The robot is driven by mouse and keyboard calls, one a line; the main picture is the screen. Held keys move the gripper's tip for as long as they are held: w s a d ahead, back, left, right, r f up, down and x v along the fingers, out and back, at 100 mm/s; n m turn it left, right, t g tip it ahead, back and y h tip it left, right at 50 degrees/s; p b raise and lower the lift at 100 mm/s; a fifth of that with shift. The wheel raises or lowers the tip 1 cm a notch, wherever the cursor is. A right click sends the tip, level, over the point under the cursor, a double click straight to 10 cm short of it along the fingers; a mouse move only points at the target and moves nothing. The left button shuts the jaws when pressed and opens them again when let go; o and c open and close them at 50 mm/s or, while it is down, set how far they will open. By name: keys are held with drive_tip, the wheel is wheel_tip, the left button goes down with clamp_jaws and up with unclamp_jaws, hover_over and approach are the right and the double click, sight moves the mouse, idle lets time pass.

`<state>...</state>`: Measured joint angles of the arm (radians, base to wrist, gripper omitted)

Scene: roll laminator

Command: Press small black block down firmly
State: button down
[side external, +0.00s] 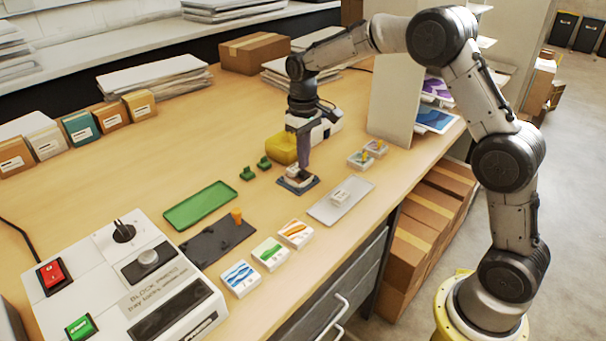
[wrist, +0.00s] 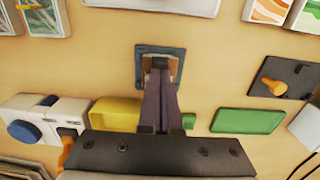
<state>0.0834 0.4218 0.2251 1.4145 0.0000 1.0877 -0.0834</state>
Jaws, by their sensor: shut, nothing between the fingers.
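My gripper (side external: 301,163) points straight down over a small dark blue-grey square base (side external: 284,185) in the middle of the table. Its fingers are together with nothing held between them. A pale piece (side external: 294,173) sits on the base just under the fingertips. In the wrist view my gripper (wrist: 160,72) reaches over the same base (wrist: 142,55), and a small black block (wrist: 160,62) shows at the fingertips. The fingers hide part of it. I cannot tell whether they touch it or how far down it sits.
A grey tray (side external: 325,216) lies right of the base. Two small green blocks (side external: 247,173), a green tray (side external: 183,216) and a dark plate with an orange knob (side external: 236,215) lie left. A yellow-and-white machine (side external: 320,130) stands close behind my gripper. A control box (side external: 130,275) is front left.

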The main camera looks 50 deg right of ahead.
drive_tip(key=shift+w+r, duration=0.1)
drive_tip(key=shift+r, duration=2.25)
drive_tip(key=shift+r, duration=0.3)
drive_tip(key=s+a+r+t, duration=0.3)
drive_tip(key=s+r+t, duration=0.1)
drive_tip(key=s+r, duration=1.1)
drive_tip(key=s+f, duration=0.5)
drive_tip(key=s, duration=0.3)
drive_tip(key=s+a+f+t, duration=0.1)
drive_tip(key=s+f, duration=0.3)
drive_tip(key=s, duration=0.4)
drive_tip(key=shift+s+f+t, duration=0.2)
drive_tip(key=shift+f+t, duration=0.1)
drive_tip(key=shift+f, duration=0.1)
